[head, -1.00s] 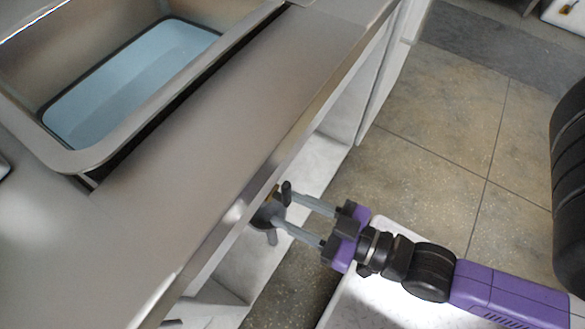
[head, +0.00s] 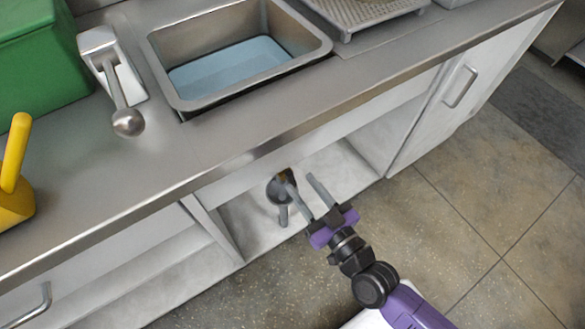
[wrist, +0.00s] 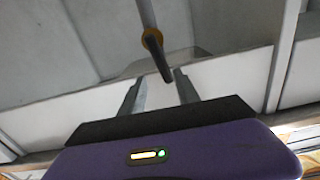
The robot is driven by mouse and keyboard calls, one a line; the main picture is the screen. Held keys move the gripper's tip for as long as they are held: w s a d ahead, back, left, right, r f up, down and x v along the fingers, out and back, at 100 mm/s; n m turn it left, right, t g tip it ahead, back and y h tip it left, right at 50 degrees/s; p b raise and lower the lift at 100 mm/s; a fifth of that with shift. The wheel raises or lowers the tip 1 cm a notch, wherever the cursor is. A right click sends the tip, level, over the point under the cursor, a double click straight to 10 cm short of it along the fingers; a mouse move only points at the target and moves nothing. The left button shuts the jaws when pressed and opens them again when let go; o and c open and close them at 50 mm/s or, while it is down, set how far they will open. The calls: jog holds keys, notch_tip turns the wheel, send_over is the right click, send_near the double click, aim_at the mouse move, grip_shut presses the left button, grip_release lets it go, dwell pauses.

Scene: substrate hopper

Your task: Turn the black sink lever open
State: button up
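The black sink lever (wrist: 160,60) shows in the wrist view as a dark bar hanging from a yellow ring (wrist: 151,38). Its lower end reaches the gap between my fingertips; I cannot tell whether a finger touches it. My gripper (wrist: 159,77) is open, with one finger on each side of the lever's end. In the head view my gripper (head: 301,179) points into the open space under the sink, at a dark round drain fitting (head: 279,189). One finger partly covers this fitting, and the lever is not clear there.
The steel counter edge (head: 270,148) runs just above my gripper. The sink basin (head: 240,65) holds blue water. A tap (head: 115,80) and a green box (head: 38,60) stand left of it. A closed cabinet door (head: 455,100) is to the right. The floor is clear.

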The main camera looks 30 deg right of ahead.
jog(key=shift+w, duration=3.95)
grip_shut()
